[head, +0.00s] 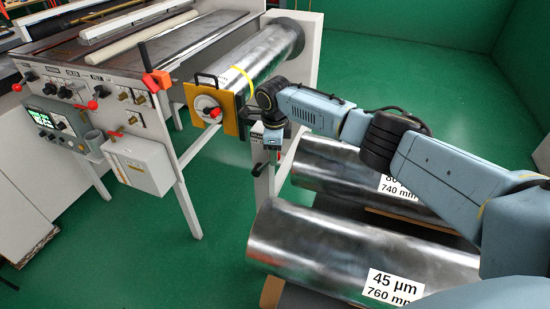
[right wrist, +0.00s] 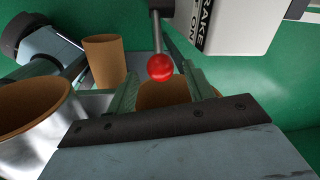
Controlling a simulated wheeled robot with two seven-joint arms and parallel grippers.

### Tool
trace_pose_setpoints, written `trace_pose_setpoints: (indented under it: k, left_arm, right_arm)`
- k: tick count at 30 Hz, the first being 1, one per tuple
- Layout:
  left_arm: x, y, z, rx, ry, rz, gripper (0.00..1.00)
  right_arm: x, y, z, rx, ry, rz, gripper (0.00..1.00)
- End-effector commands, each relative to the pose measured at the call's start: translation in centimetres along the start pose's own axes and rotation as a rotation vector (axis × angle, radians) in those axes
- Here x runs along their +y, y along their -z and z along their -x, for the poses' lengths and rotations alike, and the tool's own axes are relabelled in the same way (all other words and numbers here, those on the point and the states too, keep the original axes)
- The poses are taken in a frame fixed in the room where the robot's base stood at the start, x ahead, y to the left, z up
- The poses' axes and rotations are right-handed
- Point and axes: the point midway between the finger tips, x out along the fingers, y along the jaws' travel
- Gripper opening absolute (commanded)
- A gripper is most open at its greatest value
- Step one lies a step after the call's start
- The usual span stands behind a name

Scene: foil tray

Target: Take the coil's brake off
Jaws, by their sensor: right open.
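The brake lever (right wrist: 157,35) has a red ball knob (right wrist: 160,68) and hangs down beside a white box (right wrist: 225,25) with a partly cut-off label reading "BRAKE" and "ON". My right gripper (right wrist: 163,82) is open, with one finger on each side of the knob in that view; I cannot tell if either touches it. In the head view my right gripper (head: 272,143) is at the stand by the coil's near end, and the lever is hidden there. The coil (head: 262,58) is a shiny foil roll with a yellow strap. My left gripper is not in view.
Foil rolls labelled 45 µm (head: 330,245) and 740 mm (head: 345,170) lie below my right arm. A machine table (head: 130,60) with red-handled levers and a control panel (head: 50,120) stands left. Brown tube ends (right wrist: 103,60) show in the wrist view. Green floor between is clear.

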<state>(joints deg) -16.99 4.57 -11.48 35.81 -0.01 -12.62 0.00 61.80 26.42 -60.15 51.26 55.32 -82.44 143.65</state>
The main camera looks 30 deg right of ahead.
Motion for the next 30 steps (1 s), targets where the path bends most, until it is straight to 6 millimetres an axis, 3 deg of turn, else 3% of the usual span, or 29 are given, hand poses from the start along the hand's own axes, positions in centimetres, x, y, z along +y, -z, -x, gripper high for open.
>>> trace_pose_setpoints:
  k: [6,17,30]
  left_arm:
    - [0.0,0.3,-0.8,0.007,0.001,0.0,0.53]
    - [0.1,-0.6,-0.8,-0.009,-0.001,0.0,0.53]
    - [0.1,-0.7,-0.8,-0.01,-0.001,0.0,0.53]
  right_arm:
    - [0.0,0.0,-2.7,0.001,0.0,-0.001,0.52]
    - [0.0,0.0,-3.2,-0.001,0.001,0.001,0.52]
    - [0.0,0.0,-3.2,0.0,0.0,0.0,0.0]
